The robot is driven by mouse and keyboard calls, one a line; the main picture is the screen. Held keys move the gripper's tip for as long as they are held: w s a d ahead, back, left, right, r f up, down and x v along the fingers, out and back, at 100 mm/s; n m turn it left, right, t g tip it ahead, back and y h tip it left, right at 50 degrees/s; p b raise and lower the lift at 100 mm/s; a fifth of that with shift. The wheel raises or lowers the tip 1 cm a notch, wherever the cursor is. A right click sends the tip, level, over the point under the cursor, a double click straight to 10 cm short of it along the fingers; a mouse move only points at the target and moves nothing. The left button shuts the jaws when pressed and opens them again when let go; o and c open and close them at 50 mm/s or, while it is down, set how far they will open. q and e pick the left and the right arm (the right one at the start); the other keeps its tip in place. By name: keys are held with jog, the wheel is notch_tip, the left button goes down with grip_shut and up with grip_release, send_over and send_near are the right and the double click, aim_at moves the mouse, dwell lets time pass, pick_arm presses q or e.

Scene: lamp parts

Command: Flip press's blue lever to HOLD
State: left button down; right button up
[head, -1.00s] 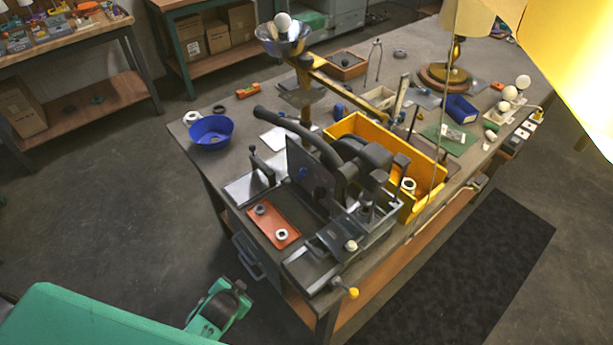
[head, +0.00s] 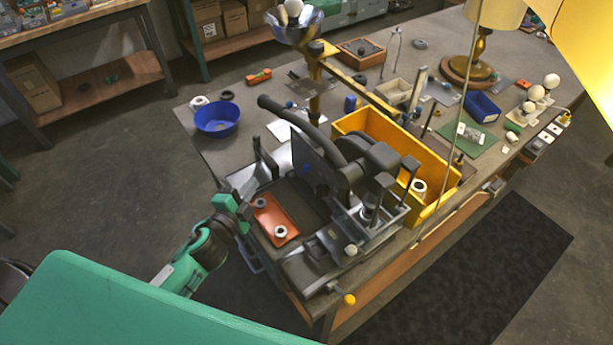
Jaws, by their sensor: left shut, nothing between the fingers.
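The press (head: 345,170) is a dark grey machine with a long black curved handle, standing on the near end of the workbench. A small dark blue part (head: 307,168), which may be the blue lever, shows on the press's upright dark plate. It is too small to read its position, and no HOLD marking is legible. My left gripper (head: 246,190) is at the press's left side, near the orange-red plate (head: 270,217). It is shut and empty, left of the small blue part and apart from it. My right gripper is out of view.
A blue bowl (head: 216,118) stands behind the press to the left. A yellow bin (head: 430,165) sits close on its right. A yellow-tipped knob (head: 348,299) sticks out at the front edge. The floor left of the bench is clear.

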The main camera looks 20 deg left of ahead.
aim_at(318, 174)
pick_arm(q)
jog(key=d+m+g+h, duration=0.1)
jog(key=m+h, duration=0.2)
jog(key=m, duration=0.2)
jog(key=d+m+g+h, duration=0.2)
jog(key=m+h, duration=0.2)
jog(key=m, duration=0.2)
jog(key=d+m+g+h, duration=0.2)
jog(key=m+h, duration=0.1)
jog(key=m, duration=0.2)
jog(key=shift+w+m+h, duration=0.2)
jog(key=shift+m+h, duration=0.2)
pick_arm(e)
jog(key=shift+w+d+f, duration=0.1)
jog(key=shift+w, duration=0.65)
